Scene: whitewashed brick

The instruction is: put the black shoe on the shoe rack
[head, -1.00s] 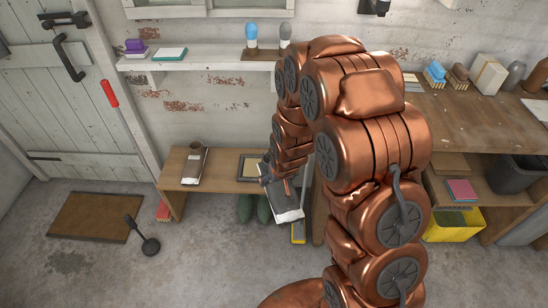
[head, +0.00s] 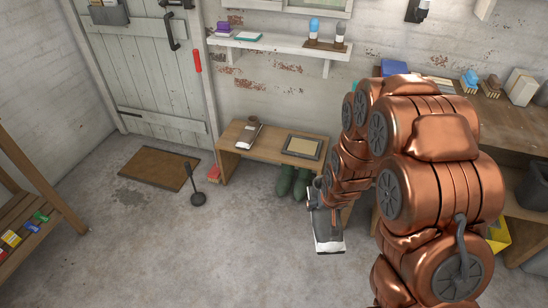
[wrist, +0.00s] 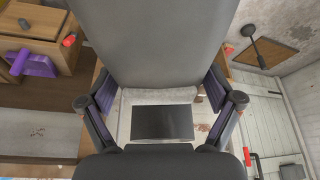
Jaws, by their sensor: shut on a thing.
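My gripper (head: 326,203) is shut on the black shoe (head: 328,226), held in the air in front of the wooden bench. The shoe looks dark grey-black with a white edge at its low end. In the wrist view the shoe (wrist: 155,45) shows as a large dark grey shape between the two purple-padded fingers, with a white band below it. My copper arm hides part of the shoe's upper side. A slatted wooden rack (head: 62,205) stands at the left edge of the head view, partly cut off; it looks like the shoe rack.
The wooden bench (head: 238,129) carries a brown-and-white item (head: 249,132) and a framed tray (head: 303,147); green boots (head: 287,181) stand beneath. The front floor is clear. Small coloured items (head: 11,238) sit on the rack.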

